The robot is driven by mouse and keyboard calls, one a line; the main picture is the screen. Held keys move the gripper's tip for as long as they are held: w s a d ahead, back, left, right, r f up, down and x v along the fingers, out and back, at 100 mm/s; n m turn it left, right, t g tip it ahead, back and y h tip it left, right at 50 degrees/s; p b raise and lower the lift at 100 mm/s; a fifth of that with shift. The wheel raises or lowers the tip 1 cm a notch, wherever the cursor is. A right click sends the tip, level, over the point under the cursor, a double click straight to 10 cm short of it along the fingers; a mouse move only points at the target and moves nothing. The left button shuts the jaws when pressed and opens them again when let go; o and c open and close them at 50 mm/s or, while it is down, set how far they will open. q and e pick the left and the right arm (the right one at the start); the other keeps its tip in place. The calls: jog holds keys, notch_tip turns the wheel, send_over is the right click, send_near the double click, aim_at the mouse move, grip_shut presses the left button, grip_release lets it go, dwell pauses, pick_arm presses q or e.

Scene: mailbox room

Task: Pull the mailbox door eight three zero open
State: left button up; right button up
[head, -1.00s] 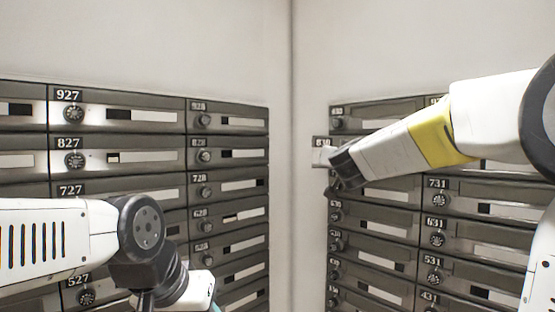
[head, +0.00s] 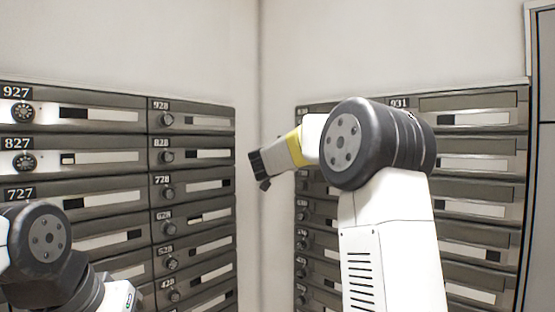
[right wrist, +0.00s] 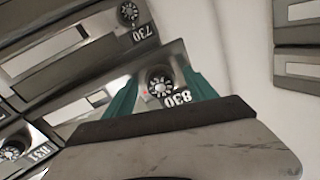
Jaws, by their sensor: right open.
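Mailbox door 830 (right wrist: 183,96) shows in the right wrist view with its number plate and round dial (right wrist: 160,85). My right gripper (right wrist: 158,82) is open, with one teal finger on each side of the dial; I cannot tell whether they touch it. In the head view my right gripper (head: 258,172) is at the left edge of the right-hand mailbox bank, near the corner. My arm hides door 830 there, and how far the door stands out is unclear.
Door 730 (right wrist: 133,39) and door 831 (right wrist: 28,155) border door 830 in the right wrist view. In the head view, another mailbox bank (head: 190,138) stands left of the corner. A grey door frame (head: 535,60) is at the far right. The wall above is bare.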

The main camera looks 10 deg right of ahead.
grip_shut()
dwell(0.3)
jog(key=shift+s, duration=0.1)
